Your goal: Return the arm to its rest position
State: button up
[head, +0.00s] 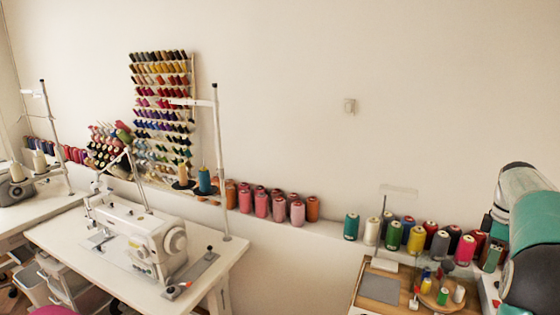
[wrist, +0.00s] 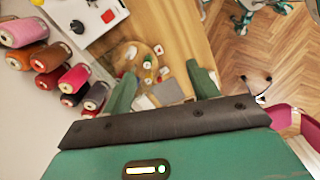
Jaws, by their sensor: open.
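My gripper (wrist: 163,84) shows in the wrist view with its two green fingers spread apart. My arm (head: 535,230), teal, white and dark, is folded at the right edge of the head view. Its gripper end is not visible there.
The table carries a round wooden spool stand (wrist: 148,58) with small spools. Large thread cones (head: 415,238) line the ledge along the wall. A white sewing machine (head: 140,238) stands on a white table at left. Herringbone floor (wrist: 280,45) and a pink chair (wrist: 290,118) lie at right.

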jog(key=s+a+r+m+t, duration=0.1)
jog(key=s+a+r, duration=0.15)
jog(key=a, duration=0.55)
jog(key=s+a+r+m+t+h, duration=0.1)
jog(key=a+r+m, duration=0.15)
jog(key=a, duration=0.55)
jog(key=s+a+r+m, duration=0.1)
jog(key=s+a+r, duration=0.15)
jog(key=a, duration=0.55)
jog(key=s+a+f+m+t, duration=0.1)
jog(key=s+a+f+m, duration=0.1)
jog(key=s+a, duration=0.5)
jog(key=s+a+f+m+t+y, duration=0.1)
jog(key=s+a+f+m+t, duration=0.1)
jog(key=s+a+f, duration=0.3)
jog(key=s+a, duration=0.3)
jog(key=a, duration=0.1)
jog(key=shift+a, duration=0.4)
jog(key=shift+s+d, duration=0.1)
jog(key=shift+d, duration=0.05)
